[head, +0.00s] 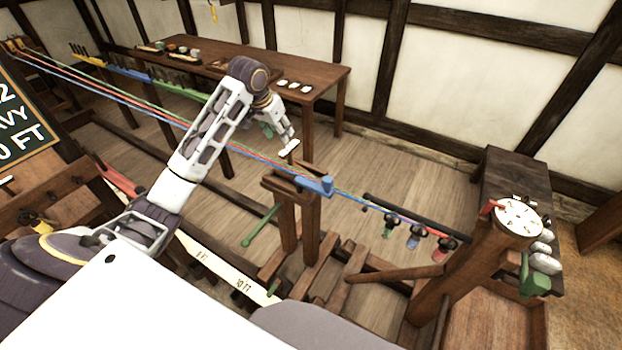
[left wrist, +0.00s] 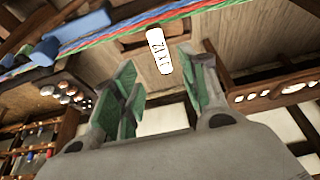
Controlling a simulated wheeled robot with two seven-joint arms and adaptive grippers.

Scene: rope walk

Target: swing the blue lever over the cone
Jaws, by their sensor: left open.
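The blue lever (head: 322,185) sits on top of the wooden stand (head: 298,190) where the red, green and blue strands pass. Its blue end points right in the head view. Blue parts that look like the lever (left wrist: 84,27) also show at the upper left of the left wrist view. I cannot make out the cone clearly. My left gripper (head: 280,136) is open and empty, behind and left of the blue lever and apart from it. Its green-padded fingers (left wrist: 155,92) stand wide in the left wrist view. My right gripper is not in view.
A white tag (left wrist: 159,51) shows beyond my fingers. Several colored hooks hang toward the dial post (head: 519,217) at right.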

